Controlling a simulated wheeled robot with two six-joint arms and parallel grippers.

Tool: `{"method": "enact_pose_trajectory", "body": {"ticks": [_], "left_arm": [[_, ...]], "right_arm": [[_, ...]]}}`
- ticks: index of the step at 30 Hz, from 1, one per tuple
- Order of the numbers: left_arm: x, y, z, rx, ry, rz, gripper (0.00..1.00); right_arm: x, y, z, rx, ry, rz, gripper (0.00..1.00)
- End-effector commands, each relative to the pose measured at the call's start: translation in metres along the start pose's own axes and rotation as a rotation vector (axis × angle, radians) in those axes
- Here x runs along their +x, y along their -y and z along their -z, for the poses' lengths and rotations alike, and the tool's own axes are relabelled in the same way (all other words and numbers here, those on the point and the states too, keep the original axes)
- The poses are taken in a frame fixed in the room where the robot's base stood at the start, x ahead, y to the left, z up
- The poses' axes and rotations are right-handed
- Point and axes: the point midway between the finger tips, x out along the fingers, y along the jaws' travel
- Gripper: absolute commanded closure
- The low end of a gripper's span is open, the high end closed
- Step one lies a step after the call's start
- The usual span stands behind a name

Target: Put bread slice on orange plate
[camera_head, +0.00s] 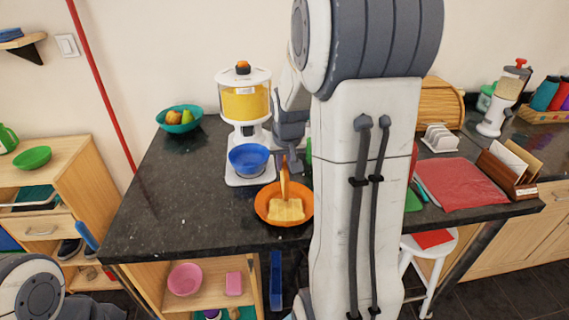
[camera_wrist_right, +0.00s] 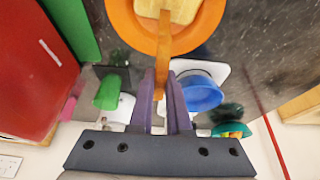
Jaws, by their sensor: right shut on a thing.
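The bread slice (camera_head: 286,210) is pale yellow and lies flat within the outline of the orange plate (camera_head: 262,213); whether it touches the plate is hard to tell. In the right wrist view the bread slice (camera_wrist_right: 172,10) and the orange plate (camera_wrist_right: 127,25) are at the top. My right gripper (camera_head: 290,162) is shut on a long, thin, wood-coloured tool (camera_head: 284,183), which also shows in the wrist view (camera_wrist_right: 163,60). The tool's far end meets the bread slice. My left gripper is out of view; only part of that arm shows at the lower left.
A juice dispenser (camera_head: 244,100) with a blue bowl (camera_head: 248,157) stands just behind the plate. A teal fruit bowl (camera_head: 180,124) is at the back left. The dark counter (camera_head: 185,205) is clear left of the plate.

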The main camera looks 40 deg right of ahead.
Motion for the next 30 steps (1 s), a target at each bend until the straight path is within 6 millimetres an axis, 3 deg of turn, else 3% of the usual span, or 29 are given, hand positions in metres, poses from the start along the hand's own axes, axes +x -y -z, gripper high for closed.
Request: {"method": "enact_pose_trajectory", "body": {"ticks": [6, 7, 9, 20, 23, 30], "left_arm": [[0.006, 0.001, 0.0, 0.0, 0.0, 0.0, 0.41], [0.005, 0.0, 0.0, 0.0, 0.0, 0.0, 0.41], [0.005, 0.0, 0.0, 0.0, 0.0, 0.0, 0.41], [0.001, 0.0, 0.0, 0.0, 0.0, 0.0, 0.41], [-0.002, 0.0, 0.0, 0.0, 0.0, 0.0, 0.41], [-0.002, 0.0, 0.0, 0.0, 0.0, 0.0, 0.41]], "right_arm": [[0.008, 0.0, -0.004, 0.0, 0.001, 0.0, 1.0], [0.006, 0.0, -0.003, 0.0, 0.001, 0.0, 0.73], [0.006, 0.0, -0.003, 0.0, 0.001, 0.0, 0.55], [0.002, 0.0, -0.001, 0.0, 0.0, 0.0, 0.55], [-0.008, 0.0, 0.002, 0.0, -0.004, 0.0, 0.55], [-0.059, 0.0, 0.002, -0.001, -0.008, 0.0, 0.55]]}}
